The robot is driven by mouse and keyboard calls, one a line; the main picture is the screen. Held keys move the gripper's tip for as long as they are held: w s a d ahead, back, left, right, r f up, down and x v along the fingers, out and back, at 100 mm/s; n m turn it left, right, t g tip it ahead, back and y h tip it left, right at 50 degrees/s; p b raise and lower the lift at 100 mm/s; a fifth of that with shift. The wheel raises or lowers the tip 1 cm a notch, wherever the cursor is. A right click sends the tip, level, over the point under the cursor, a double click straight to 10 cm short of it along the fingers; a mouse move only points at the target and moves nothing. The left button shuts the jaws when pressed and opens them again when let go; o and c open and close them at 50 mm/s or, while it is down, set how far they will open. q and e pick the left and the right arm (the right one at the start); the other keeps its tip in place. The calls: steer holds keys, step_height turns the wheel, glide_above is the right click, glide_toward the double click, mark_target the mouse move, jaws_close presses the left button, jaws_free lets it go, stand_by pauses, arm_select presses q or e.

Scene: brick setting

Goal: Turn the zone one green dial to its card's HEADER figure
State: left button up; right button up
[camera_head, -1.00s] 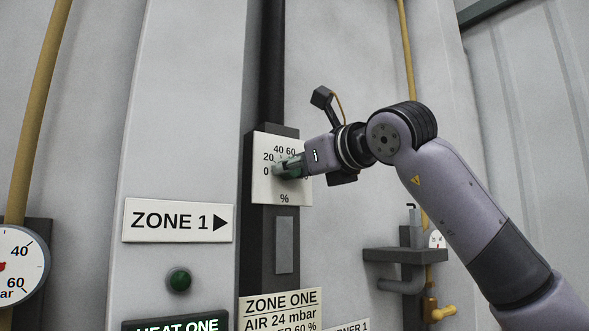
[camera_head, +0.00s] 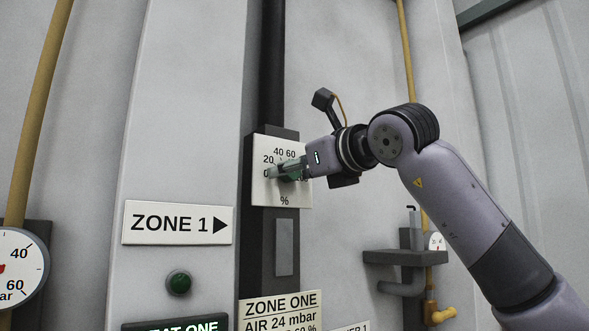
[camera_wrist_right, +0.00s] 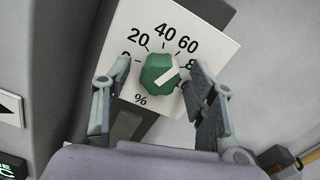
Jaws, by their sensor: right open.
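The green dial (camera_wrist_right: 160,72) sits on a white plate marked in percent (camera_wrist_right: 215,45), seen close in the right wrist view. Its white pointer line slants up and right, seemingly between 60 and 80. My right gripper (camera_wrist_right: 152,78) is open, with one finger on each side of the dial and gaps between. In the head view my right gripper (camera_head: 284,169) covers much of the dial and plate (camera_head: 263,193). The card (camera_head: 280,309) reads ZONE ONE, AIR 24 mbar; the line below is partly cut off, with 60 % readable. My left gripper is out of view.
A gauge (camera_head: 15,268) is at far left. A grey bracket with yellow pipework (camera_head: 405,257) stands right of the plate, under my right arm.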

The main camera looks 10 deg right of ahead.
steer(key=v, duration=1.1)
steer(key=shift+s+d, duration=0.15)
steer(key=shift+s, duration=0.2)
